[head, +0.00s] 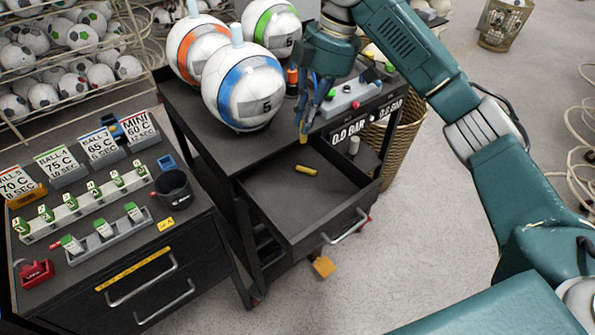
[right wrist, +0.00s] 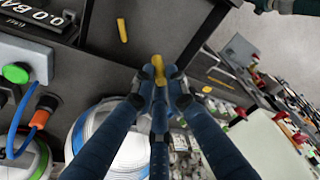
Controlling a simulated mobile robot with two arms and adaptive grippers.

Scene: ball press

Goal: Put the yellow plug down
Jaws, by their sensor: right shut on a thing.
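My right gripper (head: 304,130) is shut on a yellow plug (head: 303,139) and holds it above the open drawer (head: 268,190) of the black cart. In the right wrist view the gripper (right wrist: 160,88) has the held plug (right wrist: 158,66) between its fingertips. A second yellow plug (head: 305,169) lies on the drawer floor, apart from the held one; it also shows in the right wrist view (right wrist: 122,30). My left gripper is not in view.
Large balls, including a blue-ringed one (head: 243,92), stand on the cart top (head: 195,95). A grey button box (head: 352,98) and a 0.0 BAR display (head: 348,130) are beside the gripper. The drawer floor is mostly clear. A black cup (head: 173,188) stands on the left cabinet.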

